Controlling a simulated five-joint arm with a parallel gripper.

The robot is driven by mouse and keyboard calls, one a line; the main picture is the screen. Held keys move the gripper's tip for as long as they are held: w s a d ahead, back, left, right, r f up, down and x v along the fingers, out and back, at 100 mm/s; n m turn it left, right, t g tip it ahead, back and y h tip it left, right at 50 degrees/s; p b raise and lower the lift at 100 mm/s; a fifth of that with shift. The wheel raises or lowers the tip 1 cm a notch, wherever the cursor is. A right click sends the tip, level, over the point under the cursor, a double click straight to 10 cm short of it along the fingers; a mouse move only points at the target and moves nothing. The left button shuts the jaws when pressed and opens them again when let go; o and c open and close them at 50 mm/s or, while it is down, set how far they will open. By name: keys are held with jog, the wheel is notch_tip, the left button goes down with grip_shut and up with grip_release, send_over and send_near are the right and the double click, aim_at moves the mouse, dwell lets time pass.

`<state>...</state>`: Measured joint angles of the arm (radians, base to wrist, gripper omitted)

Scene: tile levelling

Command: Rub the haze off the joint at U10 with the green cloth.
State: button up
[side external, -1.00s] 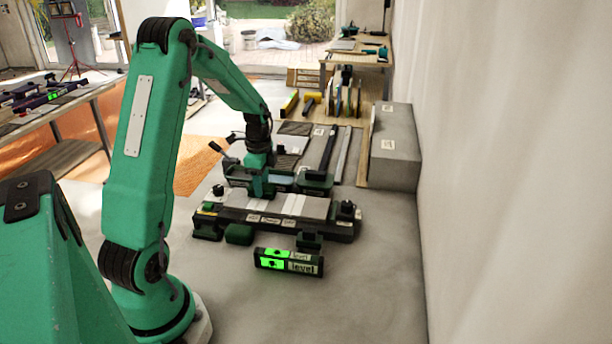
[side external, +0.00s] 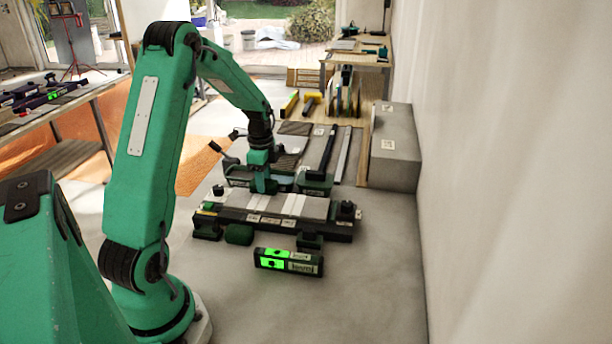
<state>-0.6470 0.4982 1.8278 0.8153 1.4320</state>
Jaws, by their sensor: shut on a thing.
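My gripper (side external: 262,182) hangs over the back edge of the tile bed (side external: 231,212), its jaws pointing down. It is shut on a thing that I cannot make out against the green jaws. The pale tiles (side external: 256,202) lie on the dark bed, with whitish stripes (side external: 294,205) across them right of the gripper. Small labels line the bed's front edge, too small to read, so I cannot tell which joint is U10. A dark green lump (side external: 239,235) sits at the bed's front; I cannot tell whether it is the cloth.
A level (side external: 289,262) with a bright green display lies on the floor in front of the bed. Long bars and dark slabs (side external: 295,128) lie behind it. A large grey block (side external: 395,147) stands at the right by the wall. The floor at front right is clear.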

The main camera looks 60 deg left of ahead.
jog(key=shift+s+d+f, duration=0.1)
jog(key=shift+s+d, duration=0.6)
jog(key=shift+s+d, duration=0.1)
jog(key=shift+s+d, duration=0.7)
jog(key=shift+d, duration=0.1)
jog(key=shift+s+d, duration=0.7)
jog(key=shift+s, duration=0.1)
jog(key=shift+s+d, duration=0.1)
jog(key=shift+s+d, duration=0.7)
notch_tip(320, 180, up, 8)
dwell(0.9)
